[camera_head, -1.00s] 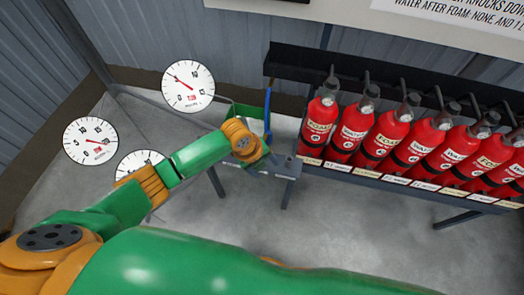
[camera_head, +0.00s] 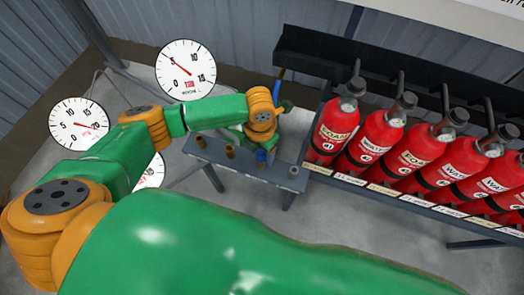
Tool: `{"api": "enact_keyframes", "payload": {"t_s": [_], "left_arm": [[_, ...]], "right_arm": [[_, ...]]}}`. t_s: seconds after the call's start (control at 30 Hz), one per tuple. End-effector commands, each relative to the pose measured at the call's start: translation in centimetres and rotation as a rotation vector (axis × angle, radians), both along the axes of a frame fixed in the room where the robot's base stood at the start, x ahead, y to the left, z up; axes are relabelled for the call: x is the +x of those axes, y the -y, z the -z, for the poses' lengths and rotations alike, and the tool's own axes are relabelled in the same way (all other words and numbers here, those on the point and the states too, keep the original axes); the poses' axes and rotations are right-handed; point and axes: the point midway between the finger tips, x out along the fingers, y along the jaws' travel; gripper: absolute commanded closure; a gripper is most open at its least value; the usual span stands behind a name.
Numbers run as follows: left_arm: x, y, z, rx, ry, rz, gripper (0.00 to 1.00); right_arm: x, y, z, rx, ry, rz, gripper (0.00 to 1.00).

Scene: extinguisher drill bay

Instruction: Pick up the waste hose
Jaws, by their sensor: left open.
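My left arm reaches in from the left, and its orange wrist is over the low grey bench (camera_head: 215,153). My left gripper (camera_head: 265,142) is open below the wrist, and its fingers are mostly hidden. A blue hose (camera_head: 268,148) shows in part beside and behind the wrist, with an orange-brown tip above. Green pieces show around the wrist, too covered to tell hose from gripper. I cannot read which hose is the waste one, nor whether the fingers touch any. My right gripper is out of view.
Short brass-coloured fittings (camera_head: 230,151) stand on the bench. Round dials (camera_head: 186,70) are at the left. Bare floor lies in front of the bench.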

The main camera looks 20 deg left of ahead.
Motion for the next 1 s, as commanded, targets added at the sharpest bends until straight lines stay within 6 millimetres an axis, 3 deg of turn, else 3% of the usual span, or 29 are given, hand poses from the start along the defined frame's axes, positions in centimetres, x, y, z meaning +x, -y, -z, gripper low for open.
{"api": "enact_keyframes", "payload": {"t_s": [0.1, 0.27, 0.37, 0.53, 0.87, 1.0], "left_arm": [[0.0, 0.0, 1.1, 0.001, 0.000, 0.000, 0.31], [0.0, 0.0, 1.0, 0.000, 0.002, 0.000, 0.31], [0.0, 0.0, 1.0, 0.000, 0.002, 0.000, 0.53], [0.0, 0.0, 1.0, 0.000, 0.002, 0.000, 0.99], [0.1, 0.0, 0.8, -0.001, 0.004, -0.001, 1.00], [0.1, 0.0, -0.6, -0.002, 0.005, 0.000, 1.00]], "right_arm": [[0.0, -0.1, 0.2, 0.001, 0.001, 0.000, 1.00], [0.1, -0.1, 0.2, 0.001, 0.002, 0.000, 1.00], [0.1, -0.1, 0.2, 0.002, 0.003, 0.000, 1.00], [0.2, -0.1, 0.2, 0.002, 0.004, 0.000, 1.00], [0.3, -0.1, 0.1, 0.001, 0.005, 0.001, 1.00], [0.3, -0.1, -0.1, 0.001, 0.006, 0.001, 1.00]]}}
